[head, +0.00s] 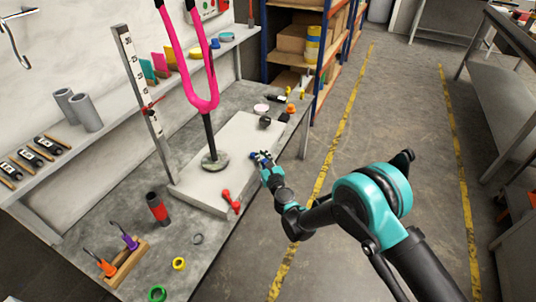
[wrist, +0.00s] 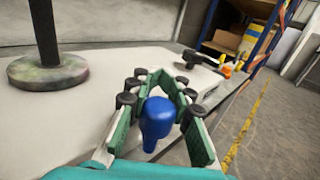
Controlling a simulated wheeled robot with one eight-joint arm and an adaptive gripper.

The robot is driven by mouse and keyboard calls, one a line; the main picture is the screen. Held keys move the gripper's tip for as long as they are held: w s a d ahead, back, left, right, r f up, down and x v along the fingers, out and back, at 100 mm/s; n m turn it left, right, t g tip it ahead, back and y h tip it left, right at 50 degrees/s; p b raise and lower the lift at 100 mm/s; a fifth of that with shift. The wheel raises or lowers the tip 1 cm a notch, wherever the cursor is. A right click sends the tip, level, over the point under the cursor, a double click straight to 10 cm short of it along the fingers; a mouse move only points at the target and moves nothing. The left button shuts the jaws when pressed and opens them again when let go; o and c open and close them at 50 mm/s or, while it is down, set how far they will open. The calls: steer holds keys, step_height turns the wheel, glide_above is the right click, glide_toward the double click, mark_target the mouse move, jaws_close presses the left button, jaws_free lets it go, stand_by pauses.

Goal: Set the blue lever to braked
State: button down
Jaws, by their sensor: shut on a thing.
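The blue lever (wrist: 157,120) stands between the green-padded fingers of my gripper (wrist: 162,88) in the wrist view. My gripper is shut on it at the edge of the pale block (head: 225,150). In the head view my gripper (head: 261,158) hides most of the lever, and only a bit of blue shows. The lever's base and any position markings are hidden. A red lever (head: 231,201) sits nearer on the same block edge, and a black lever (wrist: 201,57) sits farther along it.
A pink fork (head: 203,95) stands on a black post with a round base on the block. A black and red cylinder (head: 157,208), a wooden tool holder (head: 119,264) and coloured rings lie on the bench. A ruler post (head: 143,105) stands behind.

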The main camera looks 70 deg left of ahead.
stand_by(0.4)
steer(key=c, duration=1.3)
jaws_free()
steer(key=shift+c, duration=0.2)
steer(key=d, duration=0.7)
steer(key=shift+s+d, duration=0.25)
steer(key=shift+s, duration=0.05)
